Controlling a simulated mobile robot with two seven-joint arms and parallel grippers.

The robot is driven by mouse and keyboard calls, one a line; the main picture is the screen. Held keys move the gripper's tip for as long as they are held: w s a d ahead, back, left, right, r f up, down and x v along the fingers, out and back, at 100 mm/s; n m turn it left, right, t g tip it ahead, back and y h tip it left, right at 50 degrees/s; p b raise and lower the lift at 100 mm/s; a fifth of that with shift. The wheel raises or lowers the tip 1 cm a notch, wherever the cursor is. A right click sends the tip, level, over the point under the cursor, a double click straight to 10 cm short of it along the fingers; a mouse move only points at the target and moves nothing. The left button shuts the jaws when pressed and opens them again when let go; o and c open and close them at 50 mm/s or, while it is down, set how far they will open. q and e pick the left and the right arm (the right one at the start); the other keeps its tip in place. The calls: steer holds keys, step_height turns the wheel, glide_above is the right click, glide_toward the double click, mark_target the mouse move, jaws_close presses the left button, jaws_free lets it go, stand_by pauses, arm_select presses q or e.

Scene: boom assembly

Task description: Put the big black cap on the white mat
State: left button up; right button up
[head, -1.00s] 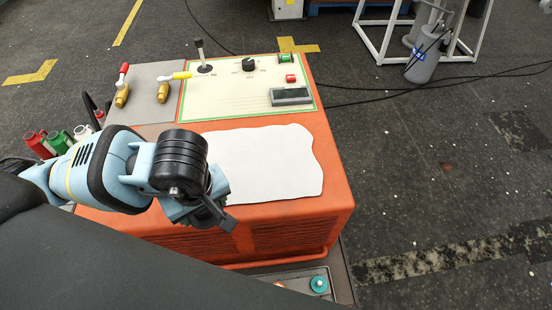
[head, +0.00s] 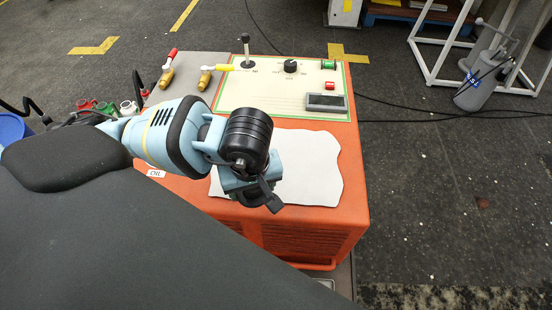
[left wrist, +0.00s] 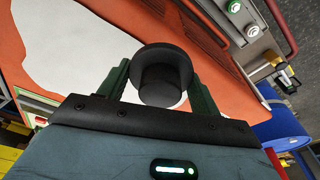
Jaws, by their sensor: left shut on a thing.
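The white mat (head: 315,165) lies on the orange cabinet top in the head view, and part of it shows at the upper left of the left wrist view (left wrist: 75,40). My left gripper (head: 268,200) is over the front left part of the mat, pointing down. In the left wrist view, the big black cap (left wrist: 165,75) sits between the two green fingers, which are shut on it. The cap shows a wide round flange and a narrower round part. I cannot tell how high it is above the mat. My right gripper is not in view.
Behind the mat is a cream control panel (head: 245,95) with a lever, knob and small display. Brass-bodied valves with red and yellow handles (head: 167,77) stand on a grey plate to the left. The mat's right side is clear.

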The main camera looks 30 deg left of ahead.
arm_select(q)
steer(key=w, duration=0.7)
steer(key=w+a+f, duration=0.1)
steer(key=w, duration=0.2)
steer(key=shift+w, duration=0.3)
steer(key=shift+w, duration=0.3)
steer(key=shift+w+f+p, duration=0.1)
steer(key=shift+f+p, duration=0.25)
steer(key=shift+f, duration=1.4)
steer(key=shift+f, duration=0.2)
steer(key=o, duration=1)
steer(key=shift+o, duration=0.2)
